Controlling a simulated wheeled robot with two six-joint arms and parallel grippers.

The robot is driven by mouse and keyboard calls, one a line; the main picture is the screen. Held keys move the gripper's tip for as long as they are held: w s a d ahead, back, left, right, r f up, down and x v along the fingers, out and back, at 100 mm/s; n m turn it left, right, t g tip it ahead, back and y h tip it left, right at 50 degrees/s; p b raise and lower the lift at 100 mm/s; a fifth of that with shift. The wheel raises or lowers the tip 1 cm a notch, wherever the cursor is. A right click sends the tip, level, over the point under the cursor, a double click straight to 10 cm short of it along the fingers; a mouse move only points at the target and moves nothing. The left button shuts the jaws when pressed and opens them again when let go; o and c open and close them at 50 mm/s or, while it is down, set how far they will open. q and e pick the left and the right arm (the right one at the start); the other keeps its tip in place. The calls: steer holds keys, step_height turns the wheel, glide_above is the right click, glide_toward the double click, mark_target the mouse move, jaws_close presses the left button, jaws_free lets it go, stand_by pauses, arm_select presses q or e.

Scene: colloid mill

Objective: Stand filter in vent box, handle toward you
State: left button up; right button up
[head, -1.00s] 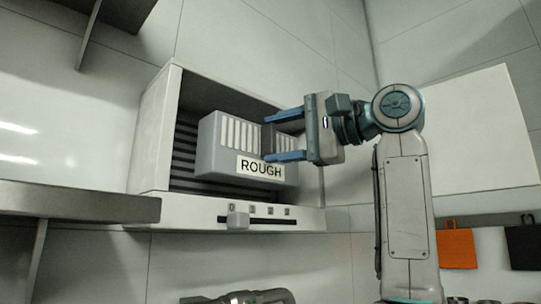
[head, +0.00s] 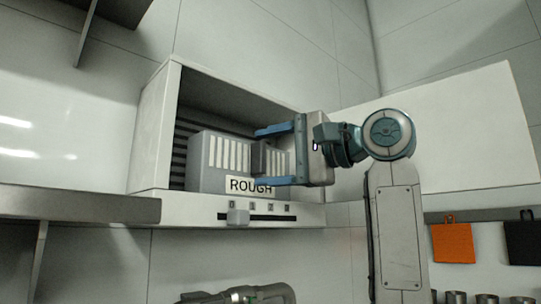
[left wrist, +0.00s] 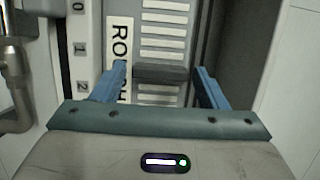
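The grey filter (head: 208,180), with pale slats and a ROUGH label, stands upright inside the open white vent box (head: 150,150). Its lower edge and part of the label are hidden behind the box's front panel. Its dark handle (head: 268,158) faces out. My left gripper (head: 274,155) is open, with one blue finger above the handle and one below it, gaps showing. In the left wrist view the handle (left wrist: 162,74) sits between the spread fingers (left wrist: 160,90) without visible contact. My right gripper is not seen.
The box's front panel carries a slider knob (head: 238,217) and number marks. A metal shelf (head: 80,206) is at the left. A grey metal fitting (head: 250,294) is below the box. An orange tag (head: 452,243) and a black tag (head: 523,242) hang at the right.

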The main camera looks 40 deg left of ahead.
arm_select(q)
steer(key=shift+o, duration=0.5)
steer(key=shift+r, duration=0.1)
steer(key=b+v, duration=0.2)
steer(key=v, duration=1)
steer(key=shift+w+r, duration=0.1)
